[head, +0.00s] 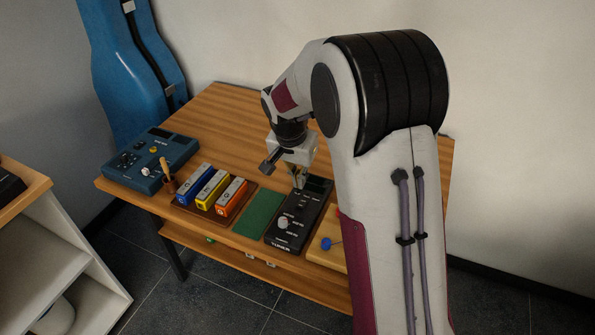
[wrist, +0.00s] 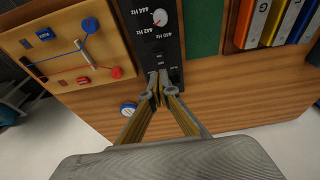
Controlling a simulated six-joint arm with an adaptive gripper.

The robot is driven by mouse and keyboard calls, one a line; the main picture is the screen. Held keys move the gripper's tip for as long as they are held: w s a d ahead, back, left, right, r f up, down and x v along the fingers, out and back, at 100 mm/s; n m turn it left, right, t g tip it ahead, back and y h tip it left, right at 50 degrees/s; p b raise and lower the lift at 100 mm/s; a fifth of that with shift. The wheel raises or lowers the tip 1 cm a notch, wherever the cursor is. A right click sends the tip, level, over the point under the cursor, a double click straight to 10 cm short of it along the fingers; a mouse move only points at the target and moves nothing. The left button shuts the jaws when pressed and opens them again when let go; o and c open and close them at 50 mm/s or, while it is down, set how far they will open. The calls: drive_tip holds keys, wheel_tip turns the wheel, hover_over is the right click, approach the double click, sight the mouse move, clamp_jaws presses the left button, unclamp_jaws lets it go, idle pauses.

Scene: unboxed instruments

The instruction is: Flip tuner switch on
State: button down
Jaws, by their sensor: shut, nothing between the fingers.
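The tuner (head: 290,238) is a black box near the table's front edge, with a dark screen (head: 319,185) at its far end and a white knob (head: 284,222) near its front. In the wrist view the tuner (wrist: 140,38) shows its white knob (wrist: 160,17) and Hz labels. My gripper (head: 298,182) is shut and empty, pointing down over the tuner's far half. In the wrist view the fingertips (wrist: 159,82) are together over the tuner's panel. I cannot tell whether they touch it. The switch and its position are not clear; the fingers cover part of that area.
A green mat (head: 259,212) lies left of the tuner, then blue, yellow and orange blocks (head: 212,189) on a brown tray. A blue device (head: 146,160) stands at the table's left. A wooden board (wrist: 60,45) with coloured pegs is beside the tuner. The table's back is clear.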

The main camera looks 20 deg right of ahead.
sight(301, 205)
drive_tip(key=x, duration=0.6)
drive_tip(key=shift+s+a+f, duration=0.2)
drive_tip(key=shift+s+f, duration=0.1)
drive_tip(key=shift+f, duration=0.15)
drive_tip(key=shift+a+f, duration=0.1)
drive_tip(key=shift+f, duration=0.7)
drive_tip(key=shift+s+a+f, duration=0.15)
drive_tip(key=shift+s+f, duration=0.05)
drive_tip(key=shift+f, duration=0.35)
drive_tip(key=shift+w+d+r, duration=0.25)
drive_tip(key=shift+w+d, duration=0.05)
drive_tip(key=shift+w+d+r, duration=0.15)
drive_tip(key=shift+w+d, duration=0.05)
drive_tip(key=shift+r, duration=0.1)
